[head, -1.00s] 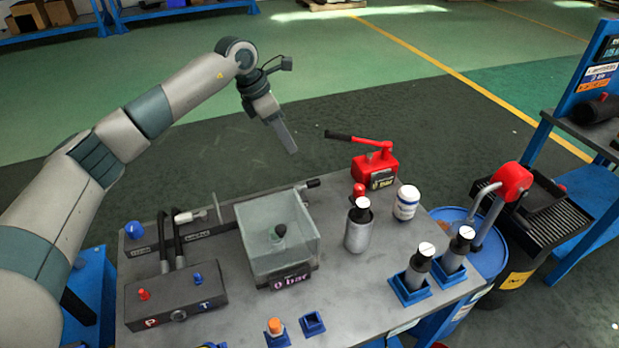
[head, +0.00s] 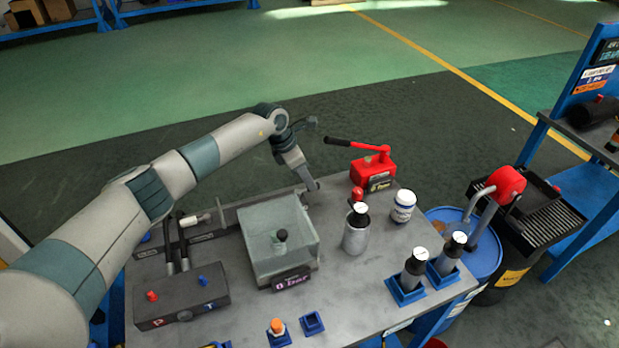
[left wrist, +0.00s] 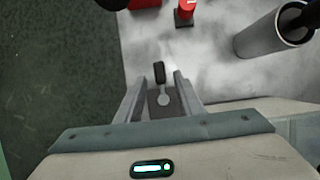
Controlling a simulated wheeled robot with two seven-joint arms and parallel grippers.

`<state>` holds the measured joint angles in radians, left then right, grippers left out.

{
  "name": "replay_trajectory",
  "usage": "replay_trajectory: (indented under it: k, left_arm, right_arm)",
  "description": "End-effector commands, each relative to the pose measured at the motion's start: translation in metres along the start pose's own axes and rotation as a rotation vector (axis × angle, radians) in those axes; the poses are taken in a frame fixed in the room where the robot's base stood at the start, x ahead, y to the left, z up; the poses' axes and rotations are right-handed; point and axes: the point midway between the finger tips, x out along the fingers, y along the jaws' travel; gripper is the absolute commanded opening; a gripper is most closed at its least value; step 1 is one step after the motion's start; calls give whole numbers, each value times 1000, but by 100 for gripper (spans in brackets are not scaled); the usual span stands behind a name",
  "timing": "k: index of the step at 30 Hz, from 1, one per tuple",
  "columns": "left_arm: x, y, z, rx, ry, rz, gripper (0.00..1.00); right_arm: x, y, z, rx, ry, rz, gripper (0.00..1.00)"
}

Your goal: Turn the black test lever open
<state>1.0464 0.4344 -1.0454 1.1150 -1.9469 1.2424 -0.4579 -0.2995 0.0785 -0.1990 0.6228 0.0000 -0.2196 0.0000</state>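The black test lever (left wrist: 159,72) shows in the left wrist view as a short black handle on a pale arm with a round end. My left gripper (left wrist: 158,79) is open, with one finger on each side of the lever; whether either finger touches it cannot be told. In the head view my left gripper (head: 313,186) is at the back edge of the bench, beside the clear box (head: 285,245), and hides most of the lever. My right gripper is not in view.
A red hand pump (head: 374,170) with a black-gripped handle stands right of my gripper. A grey cylinder (head: 356,235) and a white jar (head: 403,206) stand nearby. A hose block (head: 180,299) and several blue holders occupy the front of the bench (head: 350,295).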

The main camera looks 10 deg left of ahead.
Motion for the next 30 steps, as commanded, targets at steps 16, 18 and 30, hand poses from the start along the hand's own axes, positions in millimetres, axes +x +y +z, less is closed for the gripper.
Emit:
replay_trajectory:
  k: [16,18,30]
  left_arm:
    - [25,0,0,0,-1,0,34]
    - [25,0,0,0,-1,0,34]
    - [25,1,-1,1,-1,0,0]
  right_arm:
    - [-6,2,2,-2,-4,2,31]
    - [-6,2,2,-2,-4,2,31]
    - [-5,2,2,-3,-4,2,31]
